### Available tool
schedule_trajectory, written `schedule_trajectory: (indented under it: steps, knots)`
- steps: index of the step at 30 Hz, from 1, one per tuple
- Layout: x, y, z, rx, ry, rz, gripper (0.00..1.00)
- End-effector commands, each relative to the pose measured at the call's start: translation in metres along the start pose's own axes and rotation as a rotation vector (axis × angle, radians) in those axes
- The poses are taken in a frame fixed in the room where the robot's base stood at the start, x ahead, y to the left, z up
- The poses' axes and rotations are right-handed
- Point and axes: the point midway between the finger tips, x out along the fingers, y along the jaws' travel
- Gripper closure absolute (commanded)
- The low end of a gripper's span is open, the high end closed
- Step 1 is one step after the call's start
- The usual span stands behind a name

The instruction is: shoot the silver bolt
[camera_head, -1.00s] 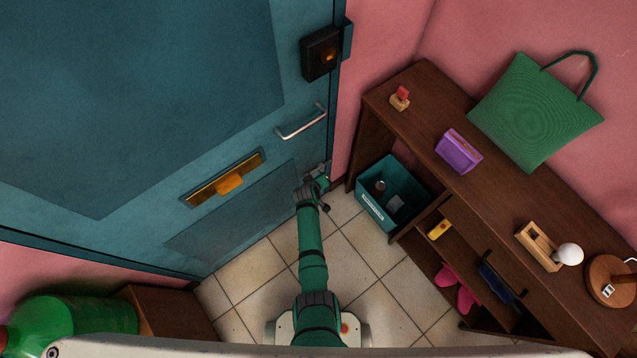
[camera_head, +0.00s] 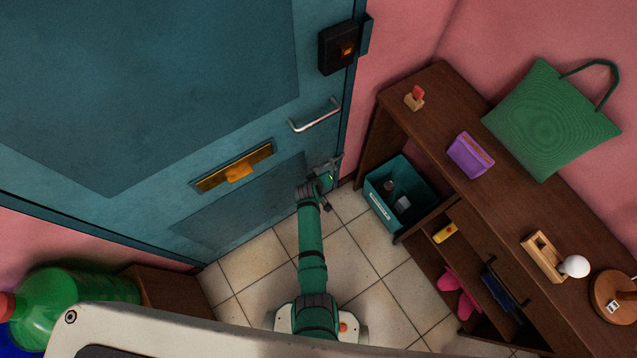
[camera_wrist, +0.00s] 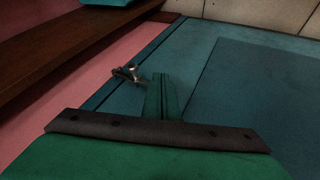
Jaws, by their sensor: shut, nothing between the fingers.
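The silver bolt (camera_wrist: 128,73) is a small metal piece low on the blue-green door (camera_wrist: 265,85), near its edge by the pink wall. In the head view the bolt (camera_head: 335,161) shows below the door handle, partly hidden by my gripper. My gripper (camera_head: 329,180) is low in front of the door, close to the bolt. In the wrist view my gripper (camera_wrist: 162,80) is shut and empty, just right of the bolt. I cannot tell whether they touch.
A silver pull handle (camera_head: 315,115), a black lock box (camera_head: 339,48) and a brass letter slot (camera_head: 214,177) are on the door. A brown shelf (camera_head: 430,85) with a teal bin (camera_head: 381,206) stands right. Tiled floor is clear around my arm.

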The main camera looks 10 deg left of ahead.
Motion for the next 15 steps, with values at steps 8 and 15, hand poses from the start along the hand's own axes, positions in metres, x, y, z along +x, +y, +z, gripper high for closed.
schedule_trajectory:
  steps: [8,15]
  knots:
    - [-0.042,0.005,0.004,0.009,-0.003,0.004,1.0]
    - [-0.073,0.006,0.004,0.011,-0.005,0.005,1.0]
